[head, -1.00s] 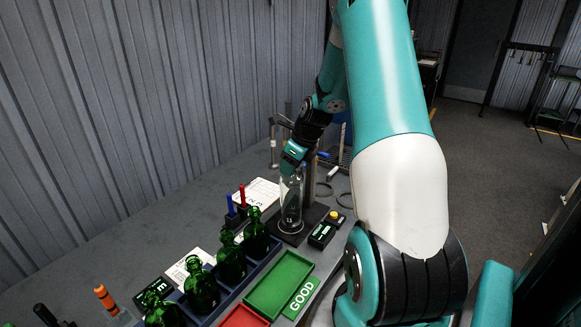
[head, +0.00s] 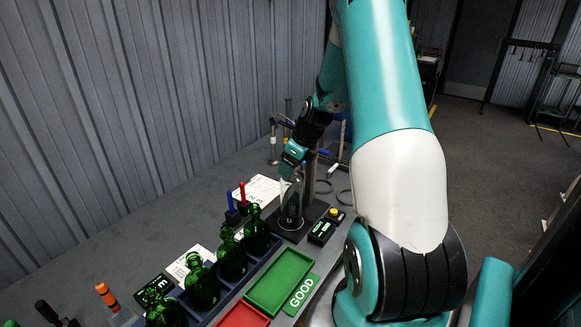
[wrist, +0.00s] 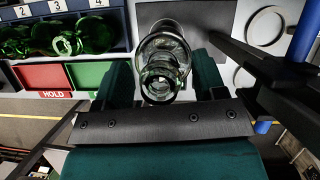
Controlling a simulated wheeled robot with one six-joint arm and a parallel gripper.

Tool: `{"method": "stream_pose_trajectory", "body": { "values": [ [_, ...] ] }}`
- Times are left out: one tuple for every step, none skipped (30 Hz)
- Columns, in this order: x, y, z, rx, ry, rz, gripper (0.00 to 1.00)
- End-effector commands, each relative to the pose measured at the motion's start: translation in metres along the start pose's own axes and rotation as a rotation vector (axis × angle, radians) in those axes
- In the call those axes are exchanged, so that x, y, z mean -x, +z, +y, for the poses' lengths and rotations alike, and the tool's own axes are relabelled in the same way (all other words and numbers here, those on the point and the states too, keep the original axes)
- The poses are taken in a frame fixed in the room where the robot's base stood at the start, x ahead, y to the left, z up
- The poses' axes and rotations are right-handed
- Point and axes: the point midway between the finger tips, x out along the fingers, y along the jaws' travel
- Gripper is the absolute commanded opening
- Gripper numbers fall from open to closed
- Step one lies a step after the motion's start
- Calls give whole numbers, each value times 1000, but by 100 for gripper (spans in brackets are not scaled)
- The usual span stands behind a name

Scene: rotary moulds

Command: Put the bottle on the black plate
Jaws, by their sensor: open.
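The clear glass bottle (head: 293,207) stands upright on the black plate (head: 287,234) at the foot of a dark post, as far as the head view shows. My gripper (head: 289,171) is above it, pointing down at its top. In the wrist view the bottle's open mouth and neck (wrist: 160,80) lie between my two dark green fingers (wrist: 162,85), which are open around it. A finger's exact gap to the glass is hard to see. The black plate (wrist: 215,15) shows behind the bottle there.
Several green bottles (head: 231,258) stand in a blue rack at the front left. A green tray (head: 279,283) marked GOOD and a red tray (head: 243,315) lie beside it. A small box with a yellow button (head: 335,213) and a dark post (head: 309,180) are close to the plate.

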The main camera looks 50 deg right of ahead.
Motion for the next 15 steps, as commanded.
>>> {"method": "stream_pose_trajectory", "body": {
  "values": [
    [7, 0, -1, -1, -5, -3, 64],
    [12, 0, -1, -1, -6, -3, 64],
    [20, 0, -1, 0, -7, -3, 64],
    [26, -1, -1, 0, -7, -3, 64],
    [33, 0, -2, 0, -8, -4, 64],
    [42, 0, -2, 0, -8, -5, 64],
    [49, -1, -1, 0, -8, -4, 64],
    [56, -1, -1, 1, -8, -4, 64],
    [65, -1, -2, 0, -8, -4, 64],
    [72, -1, -2, 0, -7, -4, 64],
    [77, -1, -1, 0, -7, -4, 64],
    [85, -1, -1, 1, -6, -3, 64],
    [90, -1, -1, 0, -5, -3, 64],
    [95, -1, -1, 0, -5, -3, 64],
    [100, -1, -1, -1, -4, -2, 64]
  ]
}}
